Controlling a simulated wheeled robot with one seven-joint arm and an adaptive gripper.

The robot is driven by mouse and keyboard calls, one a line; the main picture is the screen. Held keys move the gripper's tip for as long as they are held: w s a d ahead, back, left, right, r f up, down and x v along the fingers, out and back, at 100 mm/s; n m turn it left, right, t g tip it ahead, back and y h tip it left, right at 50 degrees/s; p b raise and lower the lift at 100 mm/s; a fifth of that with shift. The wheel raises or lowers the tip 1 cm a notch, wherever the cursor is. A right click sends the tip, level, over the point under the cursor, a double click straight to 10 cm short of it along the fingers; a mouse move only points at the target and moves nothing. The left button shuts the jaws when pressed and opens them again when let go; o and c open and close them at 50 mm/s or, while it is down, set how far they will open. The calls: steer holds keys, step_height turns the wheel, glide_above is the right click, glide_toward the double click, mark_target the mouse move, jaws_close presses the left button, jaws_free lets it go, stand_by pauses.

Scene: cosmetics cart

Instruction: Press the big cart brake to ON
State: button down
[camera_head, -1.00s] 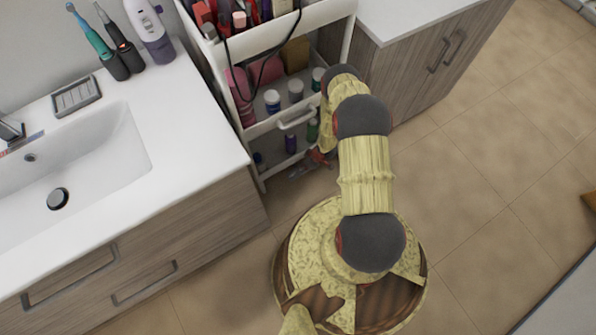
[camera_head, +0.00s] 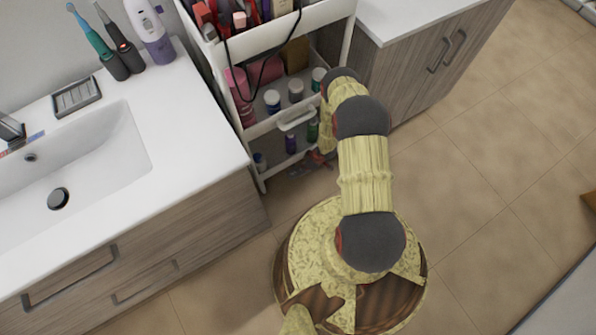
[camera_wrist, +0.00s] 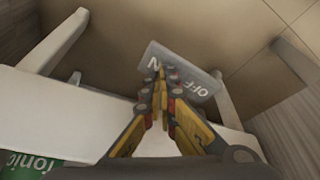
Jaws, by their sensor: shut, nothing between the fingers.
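The big cart brake is a grey pedal (camera_wrist: 203,87) with white OFF lettering on its right half. On its left half only an N shows; the rest of that word is hidden behind the fingertips. My gripper (camera_wrist: 161,78) is shut and empty, its tips overlapping the pedal at the N end. I cannot tell whether they press on it. In the head view my gripper (camera_head: 318,158) is small and partly hidden by my arm, low at the white cart (camera_head: 262,129). The brake cannot be made out there.
The cart holds bottles and cosmetics on its shelves, with a dark cable hanging down its front. A sink cabinet (camera_head: 190,215) stands left and another cabinet (camera_head: 400,80) right. White cart legs (camera_wrist: 55,42) flank the pedal in the wrist view.

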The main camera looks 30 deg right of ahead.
step_height(320, 180, up, 7)
steer(key=p, duration=0.4)
stand_by(0.4)
steer(key=shift+f, duration=0.1)
stand_by(0.4)
